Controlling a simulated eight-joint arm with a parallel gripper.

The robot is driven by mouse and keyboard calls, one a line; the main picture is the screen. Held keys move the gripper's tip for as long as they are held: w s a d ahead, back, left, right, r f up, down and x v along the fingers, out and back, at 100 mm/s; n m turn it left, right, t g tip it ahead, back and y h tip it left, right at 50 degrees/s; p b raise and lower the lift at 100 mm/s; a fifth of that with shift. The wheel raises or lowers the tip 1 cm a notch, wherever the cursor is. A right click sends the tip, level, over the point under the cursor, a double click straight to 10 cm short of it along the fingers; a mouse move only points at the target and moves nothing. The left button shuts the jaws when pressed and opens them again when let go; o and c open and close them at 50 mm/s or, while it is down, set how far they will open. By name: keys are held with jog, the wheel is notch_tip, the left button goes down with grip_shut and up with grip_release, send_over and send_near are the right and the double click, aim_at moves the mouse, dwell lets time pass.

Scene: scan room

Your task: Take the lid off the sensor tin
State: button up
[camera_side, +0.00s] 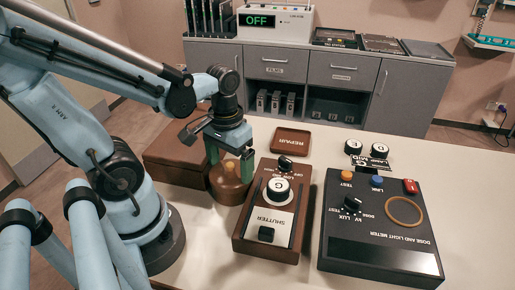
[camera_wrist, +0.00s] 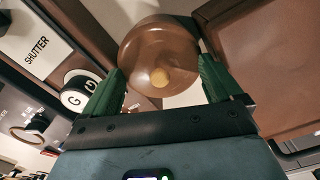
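The sensor tin (camera_side: 229,190) is a round brown tin standing on the white table, with a small orange-tan knob (camera_side: 229,166) on its lid. In the wrist view the round brown lid (camera_wrist: 150,45) shows from above, with its knob (camera_wrist: 160,77) near the middle. My gripper (camera_side: 230,165) points down over the tin. Its green fingers are spread wide, one at each side of the lid, with the knob between them. It also shows in the wrist view (camera_wrist: 161,75). I cannot tell whether the fingertips touch the lid's edge.
A brown case (camera_side: 178,150) stands close to the tin on the left, and the brown shutter box (camera_side: 246,232) close on the right. Farther right lies the black dose and light meter (camera_side: 380,255). A brown REPAIR tray (camera_side: 291,141) lies behind. The table's right side is clear.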

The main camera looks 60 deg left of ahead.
jog(key=c, duration=0.5)
jog(key=shift+c, duration=0.2)
